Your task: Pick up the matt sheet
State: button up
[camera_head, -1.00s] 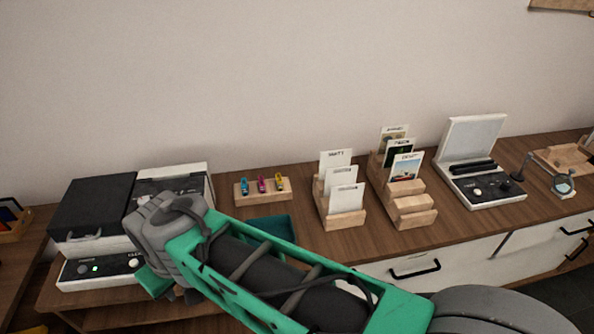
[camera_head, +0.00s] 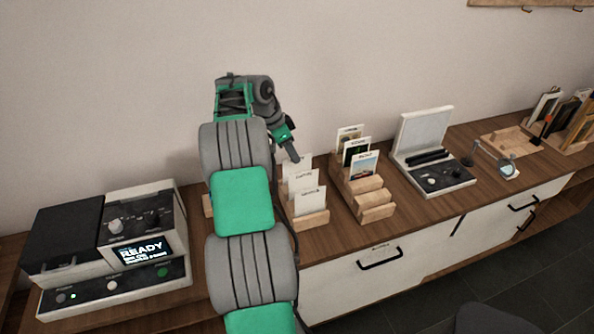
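A left wooden rack (camera_head: 312,219) holds several upright white sheets in steps. The back sheet (camera_head: 301,160) has a label partly covered by my gripper; in the earlier view that label looks like "MATT". The middle sheet (camera_head: 303,180) and front sheet (camera_head: 308,201) carry small labels that I cannot read surely. My gripper (camera_head: 291,153) points down at the top edge of the back sheet, at its left part. I cannot tell whether it touches the sheet, or whether its fingers are apart.
A second rack (camera_head: 371,205) with picture cards stands just right. Beyond it are a white device with an open lid (camera_head: 425,130) and a magnifier stand (camera_head: 506,168). A printer-like machine with a "READY" screen (camera_head: 140,252) stands left. My arm hides the counter between.

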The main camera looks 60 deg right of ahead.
aim_at(300, 166)
jog(key=p+x, duration=0.1)
jog(key=x, duration=0.7)
jog(key=shift+d, duration=0.2)
jog(key=shift+w, duration=0.1)
grip_shut()
